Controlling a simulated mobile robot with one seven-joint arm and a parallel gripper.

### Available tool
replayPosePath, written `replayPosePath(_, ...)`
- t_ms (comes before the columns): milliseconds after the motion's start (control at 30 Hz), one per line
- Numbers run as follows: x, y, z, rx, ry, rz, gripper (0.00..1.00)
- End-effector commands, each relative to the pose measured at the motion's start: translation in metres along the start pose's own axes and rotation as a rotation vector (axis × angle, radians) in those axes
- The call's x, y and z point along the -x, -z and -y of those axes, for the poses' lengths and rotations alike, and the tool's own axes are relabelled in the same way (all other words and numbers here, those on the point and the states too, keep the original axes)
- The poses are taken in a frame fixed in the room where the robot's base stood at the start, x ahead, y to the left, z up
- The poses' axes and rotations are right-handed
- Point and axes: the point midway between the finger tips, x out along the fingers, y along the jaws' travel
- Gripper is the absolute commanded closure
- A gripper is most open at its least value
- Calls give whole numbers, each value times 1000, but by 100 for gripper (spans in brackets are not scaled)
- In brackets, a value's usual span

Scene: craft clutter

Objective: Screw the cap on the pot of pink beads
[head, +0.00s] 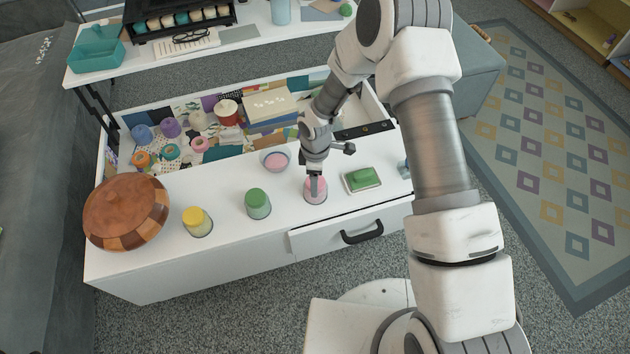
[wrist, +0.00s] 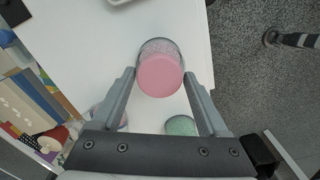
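The pot of pink beads (head: 317,197) stands upright on the white cabinet top, under my gripper. In the wrist view the pink cap (wrist: 160,76) sits over the mouth of the clear pot (wrist: 158,46), covering it. I cannot tell whether its thread is engaged. My gripper (wrist: 160,76) points down with its fingers apart, one on each side of the cap, and a narrow gap shows beside it. In the head view my gripper (head: 315,190) hides part of the cap and pot.
A green-capped pot (head: 257,203), a yellow-capped pot (head: 197,221) and a wooden lidded bowl (head: 126,211) stand to the left. A small bowl of pink contents (head: 275,160) is behind. A tray with a green block (head: 362,178) is to the right. An open drawer of craft items lies behind.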

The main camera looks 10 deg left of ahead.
Motion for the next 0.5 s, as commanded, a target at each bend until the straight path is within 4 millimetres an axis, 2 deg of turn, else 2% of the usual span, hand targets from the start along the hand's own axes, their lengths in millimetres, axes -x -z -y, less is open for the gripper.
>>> replayPosePath(333, 0, -1, 0, 5, 1, 1, 14)
replayPosePath(433, 0, -1, 0, 5, 1, 1, 0)
replayPosePath(500, 0, -1, 0, 6, 1, 1, 0)
